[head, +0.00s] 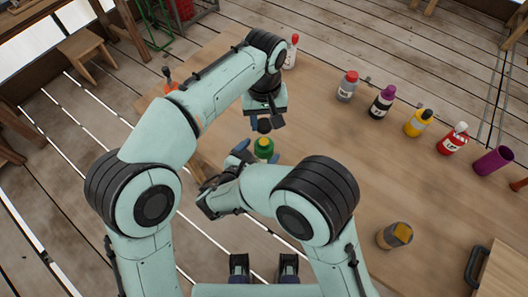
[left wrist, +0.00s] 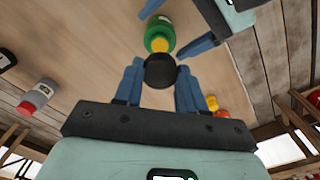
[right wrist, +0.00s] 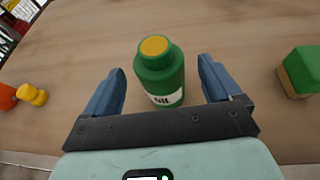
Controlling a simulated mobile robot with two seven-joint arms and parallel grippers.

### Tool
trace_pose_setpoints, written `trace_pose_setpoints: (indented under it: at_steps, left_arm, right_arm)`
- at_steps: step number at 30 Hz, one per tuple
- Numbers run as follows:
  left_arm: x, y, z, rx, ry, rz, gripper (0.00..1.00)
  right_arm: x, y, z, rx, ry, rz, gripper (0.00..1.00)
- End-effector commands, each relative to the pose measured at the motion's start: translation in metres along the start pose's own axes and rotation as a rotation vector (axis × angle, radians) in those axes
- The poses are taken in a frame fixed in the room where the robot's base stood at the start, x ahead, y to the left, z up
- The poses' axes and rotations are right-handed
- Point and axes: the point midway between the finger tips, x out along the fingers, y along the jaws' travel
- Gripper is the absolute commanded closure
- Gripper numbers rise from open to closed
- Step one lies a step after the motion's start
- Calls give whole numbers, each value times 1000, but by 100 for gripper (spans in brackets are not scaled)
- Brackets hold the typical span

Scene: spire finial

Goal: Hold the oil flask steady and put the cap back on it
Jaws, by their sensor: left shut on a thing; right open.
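The oil flask (head: 263,148) is a green bottle with a yellow top, standing upright and uncapped on the wooden table. In the right wrist view the flask (right wrist: 162,75) shows a white label and stands between the blue fingers of my right gripper (right wrist: 162,85). That gripper is open, with a gap on each side of the flask. My left gripper (head: 264,122) is shut on a black round cap (left wrist: 160,71). It holds the cap above the flask, close to its yellow top in the left wrist view.
Several bottles, including a grey one (head: 347,88) and a yellow one (head: 417,124), and a purple cup (head: 492,161) line the right side of the table. A green and tan block (right wrist: 302,70) lies right of the flask.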

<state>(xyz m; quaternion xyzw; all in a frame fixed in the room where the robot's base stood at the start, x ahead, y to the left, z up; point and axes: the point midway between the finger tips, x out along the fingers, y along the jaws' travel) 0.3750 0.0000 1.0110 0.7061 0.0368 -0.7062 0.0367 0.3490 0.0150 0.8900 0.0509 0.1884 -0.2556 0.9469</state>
Motion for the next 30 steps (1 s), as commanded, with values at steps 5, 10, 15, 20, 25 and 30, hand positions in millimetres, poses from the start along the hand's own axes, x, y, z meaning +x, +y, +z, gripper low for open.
trace_pose_setpoints:
  at_steps: [5,10,15,20,25,30]
  left_arm:
    - [0,0,0,0,0,0,88]
    - [0,0,0,0,0,0,88]
    - [0,0,0,0,0,0,88]
    - [0,0,0,0,0,0,88]
    - [0,0,0,0,0,0,88]
    - [0,0,0,0,0,0,88]
  right_arm:
    - [30,0,0,0,0,-3,9]
    - [46,0,0,1,-1,-1,9]
    - [51,0,0,0,0,0,9]
    - [51,0,0,0,0,0,9]
    - [50,0,0,0,0,0,45]
    - [50,0,0,0,0,0,90]
